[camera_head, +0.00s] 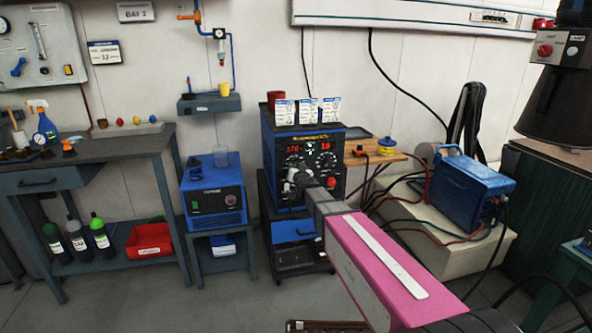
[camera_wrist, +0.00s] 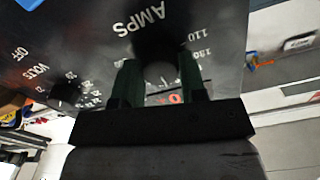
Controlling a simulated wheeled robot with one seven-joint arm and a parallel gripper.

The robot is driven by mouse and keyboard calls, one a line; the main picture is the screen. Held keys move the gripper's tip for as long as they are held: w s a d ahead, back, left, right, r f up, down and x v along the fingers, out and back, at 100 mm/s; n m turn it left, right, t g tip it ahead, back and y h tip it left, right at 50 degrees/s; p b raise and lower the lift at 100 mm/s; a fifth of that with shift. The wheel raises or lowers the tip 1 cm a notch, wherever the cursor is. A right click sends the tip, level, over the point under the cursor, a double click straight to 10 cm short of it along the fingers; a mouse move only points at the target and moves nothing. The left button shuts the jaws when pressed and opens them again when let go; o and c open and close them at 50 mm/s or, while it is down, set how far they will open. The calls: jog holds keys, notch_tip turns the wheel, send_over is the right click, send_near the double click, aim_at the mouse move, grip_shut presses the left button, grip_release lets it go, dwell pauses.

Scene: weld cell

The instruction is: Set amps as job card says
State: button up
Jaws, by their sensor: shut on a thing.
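The welding machine (camera_head: 268,152) has a black front panel with two red readouts. The left one (camera_head: 293,149) seems to read 120; the right one (camera_head: 329,145) is too small to read surely. My gripper (camera_head: 292,179) is at the panel's left side and hides part of it. In the wrist view, my gripper (camera_wrist: 160,74) has one finger on each side of the dark amps knob (camera_wrist: 159,71), shut on it. The word AMPS and some scale numbers show upside down; the knob's pointer is hidden. Three white cards (camera_head: 308,111) stand on the machine; their text is unreadable.
A red cup (camera_head: 275,98) stands behind the cards. A small wooden shelf (camera_head: 390,157) with a yellow item is right of the machine. A blue unit (camera_head: 213,192) with a clear cup stands left. Cables run at the right, near a blue box (camera_head: 471,186).

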jog(key=shift+m, duration=1.5)
jog(key=o, duration=0.9)
jog(key=shift+s, duration=0.1)
jog(key=v, duration=1)
jog(key=shift+s, duration=0.35)
